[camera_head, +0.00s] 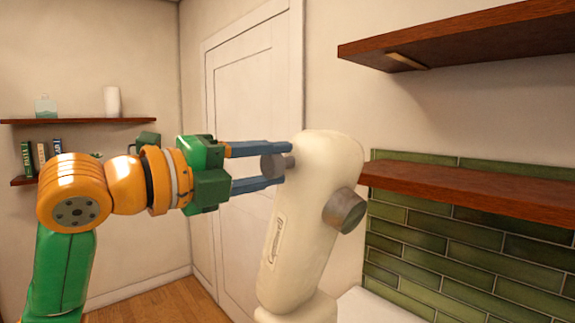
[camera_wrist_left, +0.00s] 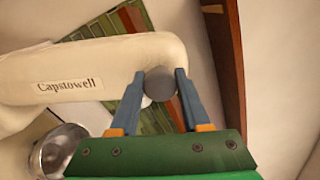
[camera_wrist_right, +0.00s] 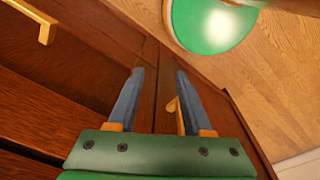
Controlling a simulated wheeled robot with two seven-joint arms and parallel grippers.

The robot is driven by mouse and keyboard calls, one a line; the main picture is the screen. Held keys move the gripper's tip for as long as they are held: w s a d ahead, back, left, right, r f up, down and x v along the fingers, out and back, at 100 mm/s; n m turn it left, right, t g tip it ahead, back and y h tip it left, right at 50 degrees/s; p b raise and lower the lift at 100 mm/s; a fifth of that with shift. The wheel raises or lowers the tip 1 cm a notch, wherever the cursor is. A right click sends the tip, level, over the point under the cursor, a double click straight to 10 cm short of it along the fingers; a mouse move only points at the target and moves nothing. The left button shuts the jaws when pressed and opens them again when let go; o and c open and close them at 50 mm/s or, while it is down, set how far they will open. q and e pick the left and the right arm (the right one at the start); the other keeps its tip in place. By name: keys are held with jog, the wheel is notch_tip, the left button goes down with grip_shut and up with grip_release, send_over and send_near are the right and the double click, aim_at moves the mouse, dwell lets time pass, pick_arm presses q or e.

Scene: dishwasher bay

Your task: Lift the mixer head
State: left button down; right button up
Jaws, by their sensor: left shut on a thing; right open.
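The cream mixer head (camera_head: 312,215) stands steeply tilted up in the head view, its end with the grey knob at the top. Its "Capstowell" label shows in the left wrist view, on the head's side (camera_wrist_left: 70,86). My left gripper (camera_head: 287,165) has its two blue fingers on either side of the small grey knob (camera_head: 271,167) and is shut on it; the knob also shows between the fingertips in the left wrist view (camera_wrist_left: 161,80). A larger metal knob (camera_head: 344,210) is on the head's right side. My right gripper (camera_wrist_right: 160,72) is open and empty.
A wooden shelf (camera_head: 480,190) runs close to the right of the head, above green tiles (camera_head: 450,250). A metal bowl (camera_wrist_left: 60,152) shows at lower left in the left wrist view. Brown cabinet fronts with a brass handle (camera_wrist_right: 45,32) lie before my right gripper.

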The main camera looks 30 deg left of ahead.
pick_arm(q)
jog(key=shift+w+a+r, duration=0.1)
jog(key=shift+a+r, duration=0.05)
jog(key=shift+a, duration=0.25)
jog(key=c, duration=0.5)
grip_release()
jog(key=shift+o, duration=0.6)
jog(key=shift+w, duration=0.2)
jog(key=b+v, duration=0.2)
jog(key=v, duration=0.4)
jog(key=shift+s, duration=0.25)
jog(key=shift+s+a, duration=0.15)
jog(key=shift+s, duration=0.25)
jog(key=shift+w, duration=0.15)
